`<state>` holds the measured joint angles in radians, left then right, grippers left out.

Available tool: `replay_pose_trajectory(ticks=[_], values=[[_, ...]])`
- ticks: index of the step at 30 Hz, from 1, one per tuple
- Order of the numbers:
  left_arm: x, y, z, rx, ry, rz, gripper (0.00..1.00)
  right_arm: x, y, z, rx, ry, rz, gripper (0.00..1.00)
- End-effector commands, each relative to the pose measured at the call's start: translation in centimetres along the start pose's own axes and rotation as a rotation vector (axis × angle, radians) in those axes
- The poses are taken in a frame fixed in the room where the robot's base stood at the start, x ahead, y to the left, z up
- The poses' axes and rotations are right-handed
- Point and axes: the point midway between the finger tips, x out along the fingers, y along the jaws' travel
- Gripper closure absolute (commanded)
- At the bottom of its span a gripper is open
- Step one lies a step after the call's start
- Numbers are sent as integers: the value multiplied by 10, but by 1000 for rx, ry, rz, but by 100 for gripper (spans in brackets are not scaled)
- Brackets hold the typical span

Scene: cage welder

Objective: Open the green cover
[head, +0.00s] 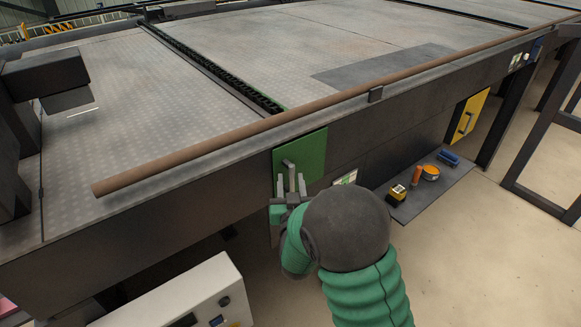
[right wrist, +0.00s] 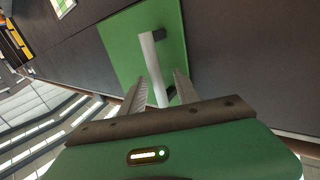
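The green cover (head: 313,152) is a flat panel on the side of the long dark table frame and looks shut. It bears a pale grey bar handle (head: 289,166). In the right wrist view, the cover (right wrist: 120,50) lies ahead, with its handle (right wrist: 153,60) standing off the panel. My right gripper (head: 291,185) is in front of the cover at the handle. In the wrist view its two fingers (right wrist: 160,90) are apart, with the handle's near end between them and gaps visible on both sides. My left gripper is not in view.
A long brown bar (head: 300,110) runs along the table's (head: 100,90) near edge above the cover. A grey shelf (head: 430,195) with small tools juts out at the right, below a yellow panel (head: 466,117). A white box (head: 185,295) stands at the lower left.

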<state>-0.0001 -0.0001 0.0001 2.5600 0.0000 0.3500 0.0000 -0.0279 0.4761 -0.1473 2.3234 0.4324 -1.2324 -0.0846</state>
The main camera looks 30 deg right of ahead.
Motion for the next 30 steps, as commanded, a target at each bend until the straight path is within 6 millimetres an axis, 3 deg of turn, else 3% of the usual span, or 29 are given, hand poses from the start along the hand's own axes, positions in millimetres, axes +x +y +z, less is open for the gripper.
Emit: replay_pose_trajectory(ticks=[9, 18, 30], values=[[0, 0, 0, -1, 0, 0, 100, 2, 7, 2, 5, -3, 0, 64], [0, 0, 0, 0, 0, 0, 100, 4, 6, 4, 3, -6, 2, 100], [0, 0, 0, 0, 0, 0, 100, 3, 6, 4, 3, -8, 0, 100]])
